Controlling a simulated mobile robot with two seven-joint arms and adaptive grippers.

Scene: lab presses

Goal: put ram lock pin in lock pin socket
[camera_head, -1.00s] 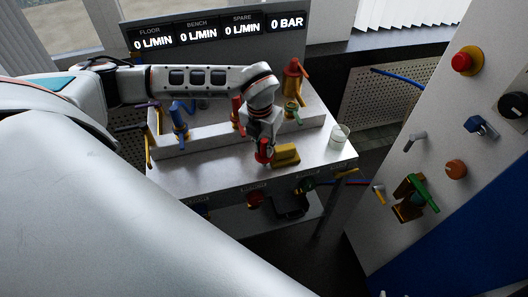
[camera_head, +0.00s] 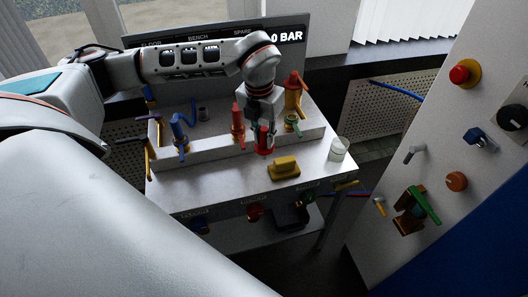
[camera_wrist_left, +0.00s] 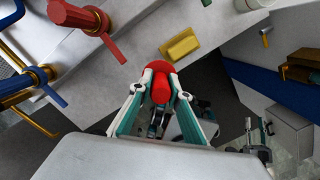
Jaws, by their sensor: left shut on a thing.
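My left gripper (camera_head: 262,135) is shut on a red pin (camera_head: 264,143), taken to be the ram lock pin, and holds it over the bench (camera_head: 215,178). In the left wrist view the red pin (camera_wrist_left: 160,88) sits between the fingers, its rounded red top facing the camera. Its lower end is hidden. I cannot tell for sure which fitting is the lock pin socket. A small grey collar (camera_head: 203,113) stands on the raised step at the back left.
A yellow block (camera_head: 284,168) lies on the bench in front of the gripper. A red valve (camera_head: 238,125), an orange fitting (camera_head: 294,97), a green-handled fitting (camera_head: 292,123) and a blue-handled fitting (camera_head: 180,130) stand along the step. A clear beaker (camera_head: 339,149) stands at the right edge.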

